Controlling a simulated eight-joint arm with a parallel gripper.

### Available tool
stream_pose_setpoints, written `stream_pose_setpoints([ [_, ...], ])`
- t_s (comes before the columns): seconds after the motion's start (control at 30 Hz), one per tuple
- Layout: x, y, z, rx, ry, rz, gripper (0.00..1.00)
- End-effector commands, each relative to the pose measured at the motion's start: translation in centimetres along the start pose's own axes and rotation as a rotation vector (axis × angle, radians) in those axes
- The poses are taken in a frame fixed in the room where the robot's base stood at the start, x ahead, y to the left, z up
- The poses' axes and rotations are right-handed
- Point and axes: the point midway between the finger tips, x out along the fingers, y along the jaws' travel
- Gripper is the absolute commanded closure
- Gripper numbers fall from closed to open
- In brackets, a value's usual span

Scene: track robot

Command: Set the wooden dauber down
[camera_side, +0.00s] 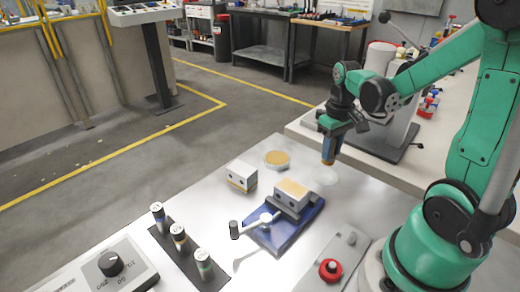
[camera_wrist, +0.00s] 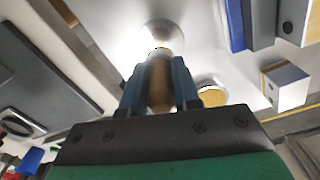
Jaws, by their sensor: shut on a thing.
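My gripper (camera_side: 329,150) is shut on the wooden dauber and holds it upright, tip down, above the right part of the pale table. In the wrist view the dauber (camera_wrist: 160,82) is a brown cylinder between the two blue fingers of my gripper (camera_wrist: 160,98). In the side view the dauber's lower end (camera_side: 328,161) shows below the fingers. A pale round dish (camera_side: 325,177) lies just under it; it also shows in the wrist view (camera_wrist: 166,34). Whether the dauber's tip touches the dish, I cannot tell.
A dish with an amber fill (camera_side: 277,159) stands left of the dauber. A pale block (camera_side: 241,177) and a blue vise (camera_side: 274,238) holding another block (camera_side: 292,192) are nearby. Several labelled cylinders (camera_side: 179,238) stand front left. A red button (camera_side: 330,268) is at the front.

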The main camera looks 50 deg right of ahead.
Motion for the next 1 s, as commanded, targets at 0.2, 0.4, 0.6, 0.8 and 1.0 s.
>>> stream_pose_setpoints([
  [0.2,2.5,0.0,0.0,0.000,0.000,0.000,1.00],
  [0.4,3.9,0.0,0.0,0.000,0.000,0.000,1.00],
  [0.6,3.9,0.0,0.1,0.000,0.000,0.000,1.00],
  [0.8,4.2,0.0,0.1,0.000,0.000,0.000,0.63],
  [1.0,4.2,0.0,0.1,0.000,0.000,0.000,0.42],
])
